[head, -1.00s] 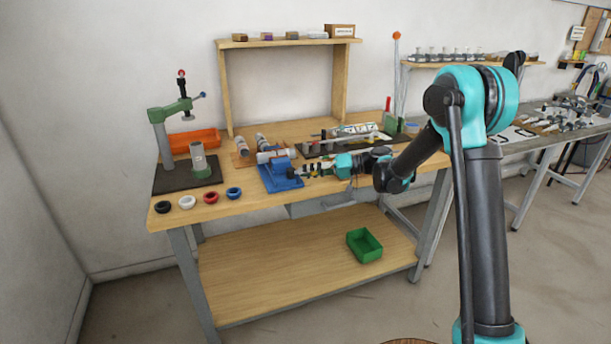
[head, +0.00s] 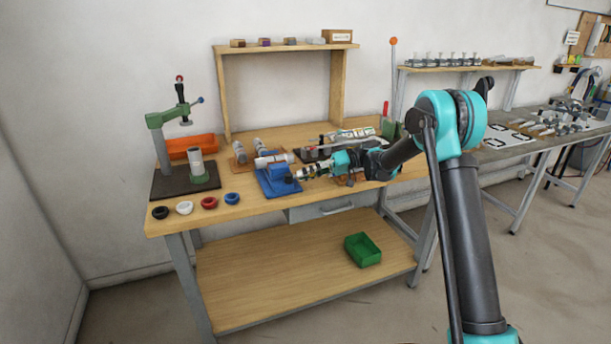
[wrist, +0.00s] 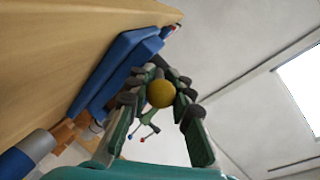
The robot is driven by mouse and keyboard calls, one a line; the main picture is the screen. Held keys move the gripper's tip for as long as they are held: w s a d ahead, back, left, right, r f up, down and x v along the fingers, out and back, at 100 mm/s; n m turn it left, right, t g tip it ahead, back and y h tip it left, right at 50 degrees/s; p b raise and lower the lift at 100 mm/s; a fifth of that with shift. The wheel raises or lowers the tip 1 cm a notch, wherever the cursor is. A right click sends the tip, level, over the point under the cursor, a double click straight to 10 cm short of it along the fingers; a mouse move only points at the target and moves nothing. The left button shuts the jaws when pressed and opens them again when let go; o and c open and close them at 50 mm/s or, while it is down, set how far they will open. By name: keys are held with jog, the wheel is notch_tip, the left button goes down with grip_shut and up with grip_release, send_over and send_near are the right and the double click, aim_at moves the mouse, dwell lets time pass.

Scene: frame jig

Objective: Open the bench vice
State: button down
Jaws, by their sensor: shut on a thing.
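The blue bench vice (head: 268,183) stands on the wooden bench, with a pale cylinder (head: 270,160) at its top. My gripper (head: 301,175) is just right of the vice, in front of its dark round end (head: 289,179). In the wrist view, a gold ball knob (wrist: 161,93) sits between the fingers of my gripper (wrist: 160,98), which are shut on it. The blue vice (wrist: 112,75) lies just beyond, to the left. How the knob joins the vice is hidden, and I cannot tell how wide the jaws stand.
A green press (head: 160,122) stands on a dark plate at the left. Several small round cups, including a red one (head: 209,202), line the bench's front left. A green tray (head: 363,249) is on the lower shelf. Parts and a dark fixture lie behind my gripper.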

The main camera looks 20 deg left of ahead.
jog(key=c, duration=1.3)
grip_release()
jog(key=v, duration=1.2)
jog(key=shift+c, duration=0.5)
